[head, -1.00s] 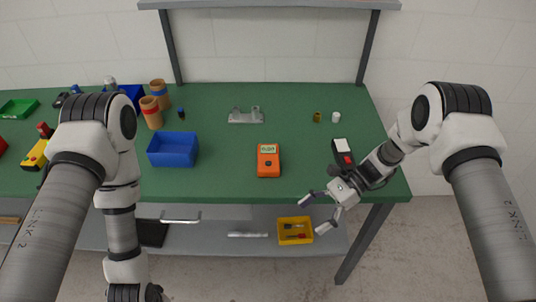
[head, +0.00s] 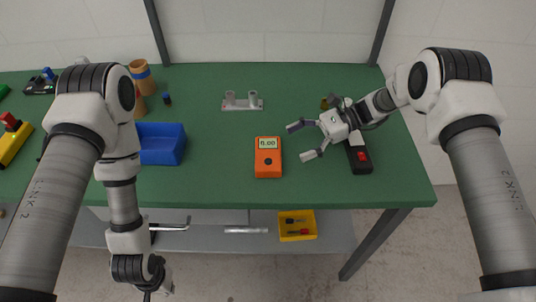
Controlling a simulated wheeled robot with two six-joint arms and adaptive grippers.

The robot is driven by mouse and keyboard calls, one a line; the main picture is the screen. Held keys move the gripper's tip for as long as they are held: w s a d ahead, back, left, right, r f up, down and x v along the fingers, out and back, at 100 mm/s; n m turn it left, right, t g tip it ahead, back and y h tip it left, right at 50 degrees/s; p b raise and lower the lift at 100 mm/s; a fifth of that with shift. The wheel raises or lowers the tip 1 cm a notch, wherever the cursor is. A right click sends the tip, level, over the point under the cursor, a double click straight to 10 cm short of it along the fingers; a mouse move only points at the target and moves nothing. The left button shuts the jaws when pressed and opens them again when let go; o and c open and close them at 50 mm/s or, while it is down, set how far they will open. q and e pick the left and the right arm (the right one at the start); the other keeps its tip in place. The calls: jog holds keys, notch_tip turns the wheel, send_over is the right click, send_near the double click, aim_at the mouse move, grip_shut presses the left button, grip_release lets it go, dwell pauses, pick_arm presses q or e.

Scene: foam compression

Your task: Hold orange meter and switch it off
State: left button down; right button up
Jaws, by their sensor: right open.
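The orange meter (head: 268,160) lies on the green bench top near its front edge, in the middle of the head view. Its display faces up and reads what looks like 0.00, and a dark round knob sits below it. My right gripper (head: 298,141) is open and empty, to the right of the meter, with its fingers pointing left toward it and a gap between. My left gripper (head: 158,285) hangs low in front of the bench at the bottom left; its fingers are mostly out of sight.
A black device with a red button (head: 358,156) lies beneath and beside my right wrist. A blue bin (head: 161,144) stands left of the meter. A metal fixture (head: 242,102) is behind it. A yellow tray (head: 297,226) sits on the lower shelf. The bench around the meter is clear.

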aim_at(276, 151)
jog(key=x, duration=0.6)
jog(key=shift+w+a+f, duration=0.25)
jog(key=shift+a+f, duration=0.1)
jog(key=shift+f, duration=0.15)
jog(key=shift+s+a, duration=0.15)
jog(key=shift+a, duration=0.15)
pick_arm(q)
jog(key=shift+w, duration=0.45)
pick_arm(e)
jog(key=shift+f, duration=0.1)
grip_shut()
jog(key=shift+c, duration=0.5)
grip_release()
